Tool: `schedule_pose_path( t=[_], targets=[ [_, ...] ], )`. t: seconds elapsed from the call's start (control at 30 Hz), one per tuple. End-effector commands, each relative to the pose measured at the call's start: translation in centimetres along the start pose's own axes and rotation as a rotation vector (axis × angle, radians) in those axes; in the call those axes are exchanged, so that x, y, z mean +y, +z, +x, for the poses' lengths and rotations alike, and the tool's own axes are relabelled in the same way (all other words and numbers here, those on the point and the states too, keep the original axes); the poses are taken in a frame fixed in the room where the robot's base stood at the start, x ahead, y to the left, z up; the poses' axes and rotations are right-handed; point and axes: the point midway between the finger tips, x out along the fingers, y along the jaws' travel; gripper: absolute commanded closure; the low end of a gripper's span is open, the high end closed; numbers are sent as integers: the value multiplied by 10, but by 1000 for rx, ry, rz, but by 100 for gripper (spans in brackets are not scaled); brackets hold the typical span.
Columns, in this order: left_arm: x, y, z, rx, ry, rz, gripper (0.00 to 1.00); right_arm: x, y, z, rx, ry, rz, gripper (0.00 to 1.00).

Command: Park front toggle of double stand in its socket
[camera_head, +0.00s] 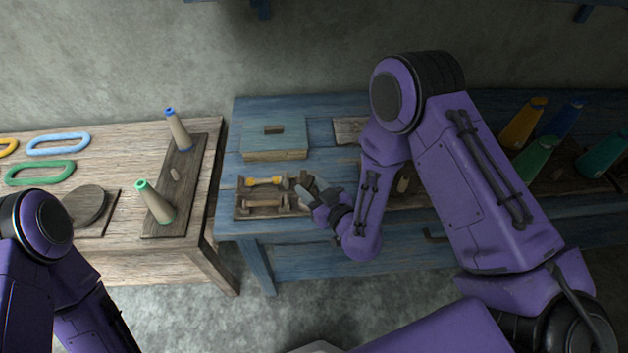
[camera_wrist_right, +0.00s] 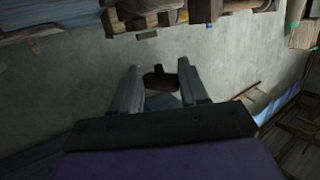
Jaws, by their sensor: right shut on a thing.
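A wooden stand with two bays, which looks like the double stand (camera_head: 238,208), sits on the blue bench near its left front corner. A yellow spool (camera_head: 264,181) lies in the back bay and a plain wooden piece (camera_head: 263,202) lies in the front bay. My right gripper (camera_head: 305,191) is at the stand's right end. In the right wrist view its fingers (camera_wrist_right: 160,84) are shut on a small dark piece (camera_wrist_right: 158,80), likely the toggle. The socket cannot be made out. My left arm shows at the lower left, but its gripper is out of frame.
A blue-grey box (camera_head: 274,153) stands behind the stand. Colored cones (camera_head: 535,157) stand at the bench's right. The left table (camera_head: 110,139) holds a board (camera_head: 167,213) with two cones, and several rings. A gap separates the tables.

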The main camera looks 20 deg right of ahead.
Motion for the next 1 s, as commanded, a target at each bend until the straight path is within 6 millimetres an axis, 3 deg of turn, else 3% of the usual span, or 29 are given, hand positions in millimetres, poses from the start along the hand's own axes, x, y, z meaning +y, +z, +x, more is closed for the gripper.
schedule_pose_path(
  t=[0.13,0.53,0.6,0.9,0.93,1.0],
  targets=[
    [0,-2,-4,0,0,0,49,-11,14,2,-4,-61,0,84],
    [3,12,29,1,0,0,49,-10,54,10,-2,-57,0,84],
    [3,13,33,1,0,0,49,-10,59,11,-3,-57,0,88],
    [3,13,33,1,0,0,49,-10,60,11,-6,-58,0,88],
    [3,13,33,1,0,0,49,-10,60,10,-6,-58,0,49],
    [3,13,33,1,0,0,49,-10,60,11,-5,-57,0,26]
  ],
)
